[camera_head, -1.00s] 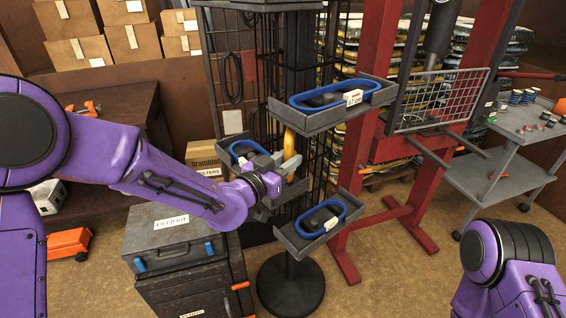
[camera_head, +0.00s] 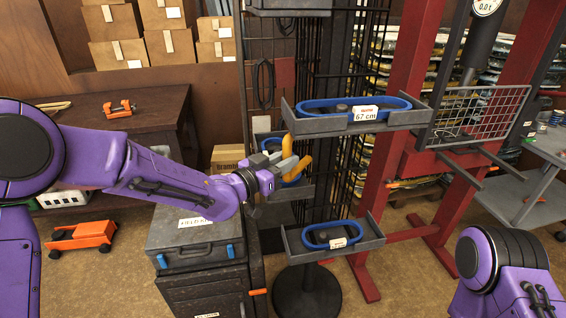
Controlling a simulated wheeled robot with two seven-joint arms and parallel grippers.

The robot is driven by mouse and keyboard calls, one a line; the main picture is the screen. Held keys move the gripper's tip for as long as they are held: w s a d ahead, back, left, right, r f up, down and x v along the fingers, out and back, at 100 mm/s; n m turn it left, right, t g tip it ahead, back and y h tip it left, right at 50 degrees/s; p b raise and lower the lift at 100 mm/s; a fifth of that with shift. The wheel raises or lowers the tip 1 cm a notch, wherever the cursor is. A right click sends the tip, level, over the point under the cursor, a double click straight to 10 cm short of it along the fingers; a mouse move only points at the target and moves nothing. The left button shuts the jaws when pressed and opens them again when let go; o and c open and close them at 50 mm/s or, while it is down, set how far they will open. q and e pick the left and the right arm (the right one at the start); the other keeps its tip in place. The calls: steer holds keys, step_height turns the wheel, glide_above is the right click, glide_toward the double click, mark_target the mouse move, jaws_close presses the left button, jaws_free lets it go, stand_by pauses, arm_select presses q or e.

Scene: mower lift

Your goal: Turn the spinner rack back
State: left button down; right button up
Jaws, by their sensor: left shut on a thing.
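The spinner rack is a dark upright column on a round black base (camera_head: 306,292), with grey trays at several heights. The upper tray (camera_head: 352,126) holds a blue belt loop with a "67 cm" label. The lower tray (camera_head: 362,241) holds a smaller blue loop. A middle tray (camera_head: 291,191) with a blue loop is partly hidden behind my left gripper.
A grey toolbox (camera_head: 195,240) on a dark cabinet stands just left of the rack base. A red press frame (camera_head: 405,150) with a wire guard (camera_head: 478,112) stands close behind on the right. A workbench (camera_head: 140,130) is at left, an orange toy-like truck (camera_head: 82,237) on the floor.

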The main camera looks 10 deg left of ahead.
arm_select(q)
steer(key=shift+w+a+r, duration=0.15)
steer(key=shift+w+r, duration=0.1)
steer(key=shift+r, duration=0.35)
steer(key=c, duration=1.3)
jaws_free()
steer(key=o, duration=0.3)
steer(key=shift+w+f, duration=0.15)
steer(key=shift+w+d+f, duration=0.3)
steer(key=shift+w+f, duration=0.1)
steer(key=b+v, duration=0.2)
steer(key=v, duration=0.8)
steer(key=shift+s+a+b, duration=0.15)
steer(key=shift+s+b, duration=0.1)
steer(key=shift+b, duration=0.15)
arm_select(e)
step_height(320, 180, down, 3)
steer(key=shift+w+d, duration=0.1)
steer(key=shift+d, duration=0.05)
